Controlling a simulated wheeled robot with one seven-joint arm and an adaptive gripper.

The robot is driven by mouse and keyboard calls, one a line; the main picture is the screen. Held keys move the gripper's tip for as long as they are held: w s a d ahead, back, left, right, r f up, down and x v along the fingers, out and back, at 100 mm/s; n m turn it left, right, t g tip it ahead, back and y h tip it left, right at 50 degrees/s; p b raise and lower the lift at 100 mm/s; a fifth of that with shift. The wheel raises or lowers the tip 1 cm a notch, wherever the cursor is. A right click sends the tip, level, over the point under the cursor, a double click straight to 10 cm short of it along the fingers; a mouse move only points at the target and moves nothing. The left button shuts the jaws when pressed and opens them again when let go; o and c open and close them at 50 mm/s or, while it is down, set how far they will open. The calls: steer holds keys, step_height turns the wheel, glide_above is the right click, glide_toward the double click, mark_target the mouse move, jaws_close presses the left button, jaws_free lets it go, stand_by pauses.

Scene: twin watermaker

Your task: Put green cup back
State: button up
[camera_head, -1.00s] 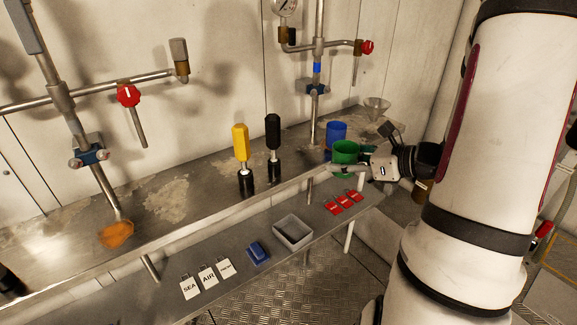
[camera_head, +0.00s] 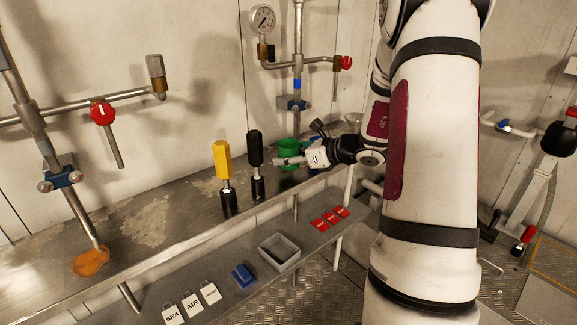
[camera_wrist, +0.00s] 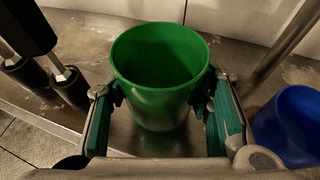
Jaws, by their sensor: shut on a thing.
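The green cup (camera_wrist: 158,75) is upright between the two fingers of my gripper (camera_wrist: 162,95) in the wrist view, with a finger against each side. In the head view the green cup (camera_head: 289,151) shows at the back of the steel counter, partly hidden by my gripper (camera_head: 287,161). I cannot tell whether its base touches the counter. The blue cup (camera_wrist: 290,125) stands to the right of my gripper in the wrist view. In the head view my arm hides most of it.
The steel counter (camera_head: 145,222) holds a yellow-topped tool (camera_head: 223,162) and a black-topped tool (camera_head: 255,150), left of the green cup. A vertical pipe (camera_head: 298,45) rises behind it. The lower shelf carries a grey bin (camera_head: 279,252), a blue block (camera_head: 243,275), red tags (camera_head: 329,218) and white tags (camera_head: 191,304).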

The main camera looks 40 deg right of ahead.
steer(key=shift+f, duration=1.3)
steer(key=shift+f+b, duration=0.15)
steer(key=shift+b, duration=0.25)
steer(key=o, duration=1.2)
